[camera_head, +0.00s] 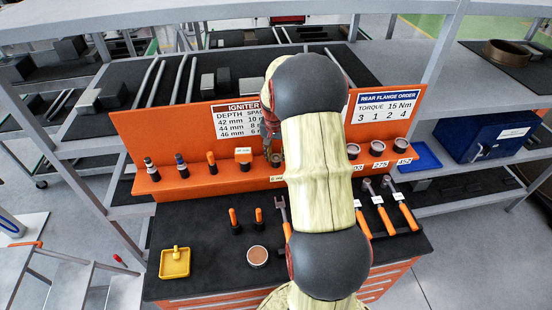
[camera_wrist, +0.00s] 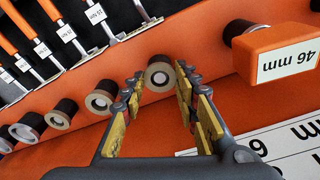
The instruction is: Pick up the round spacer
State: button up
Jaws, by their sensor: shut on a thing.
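The round spacer (camera_wrist: 159,76), a short dark cylinder with a pale ring-shaped top and a hole, is between the two fingertips of my gripper (camera_wrist: 160,82) in the wrist view. The yellow-padded fingers are closed on its sides. In the head view my gripper (camera_head: 271,146) is at the orange ledge, left of my arm, and the spacer (camera_head: 277,159) shows small below it. I cannot tell whether the spacer touches the ledge. My arm hides part of the ledge and the sign behind.
Other round spacers (camera_wrist: 103,97) stand in a row beside it on the orange ledge (camera_head: 215,183). An orange block marked 46 mm (camera_wrist: 277,52) is close on the other side. Wrenches (camera_head: 405,208) and a yellow tray (camera_head: 174,264) lie on the black bench top.

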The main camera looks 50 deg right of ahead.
jog(key=c, duration=0.5)
jog(key=shift+r, duration=0.15)
